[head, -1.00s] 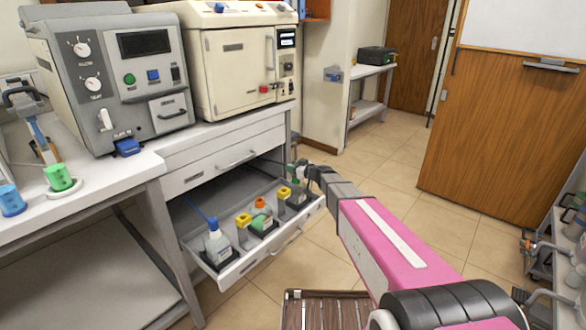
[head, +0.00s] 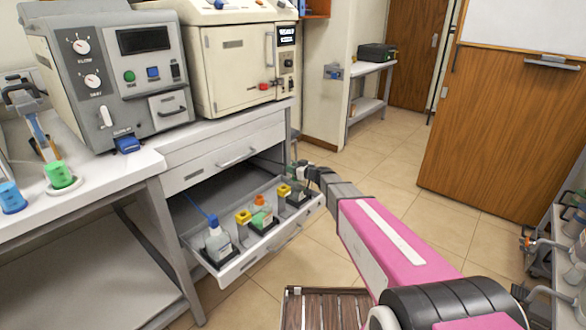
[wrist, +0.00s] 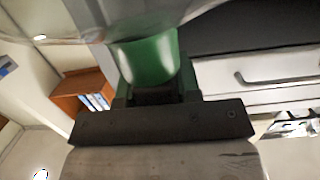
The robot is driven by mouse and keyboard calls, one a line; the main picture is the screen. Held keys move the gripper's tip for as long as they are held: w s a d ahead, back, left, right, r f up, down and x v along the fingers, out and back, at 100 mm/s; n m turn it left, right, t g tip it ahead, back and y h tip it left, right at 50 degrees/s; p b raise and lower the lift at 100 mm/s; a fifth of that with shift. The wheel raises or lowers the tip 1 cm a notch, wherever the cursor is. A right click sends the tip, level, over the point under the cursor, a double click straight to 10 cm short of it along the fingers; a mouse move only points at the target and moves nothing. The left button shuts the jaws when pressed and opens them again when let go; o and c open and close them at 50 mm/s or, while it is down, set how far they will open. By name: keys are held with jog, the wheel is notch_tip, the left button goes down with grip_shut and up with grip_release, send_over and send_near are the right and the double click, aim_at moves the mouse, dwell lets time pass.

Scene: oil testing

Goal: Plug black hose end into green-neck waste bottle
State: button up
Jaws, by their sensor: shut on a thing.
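My gripper (head: 298,170) is over the right end of the open drawer (head: 245,262). In the wrist view it is shut on a green neck (wrist: 148,62), with clear, glassy material (wrist: 85,20) adjoining it at the top of the picture. In the head view the held part is small and partly hidden by the gripper. I cannot make out a black hose end in either view.
The drawer holds a white bottle with a blue top (head: 217,242), an orange-topped bottle (head: 260,205) and yellow-topped items (head: 243,217). Above are the worktop (head: 215,140), a grey instrument (head: 105,75) and a cream oven (head: 245,65). Open floor (head: 385,160) lies to the right.

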jog(key=o, duration=1)
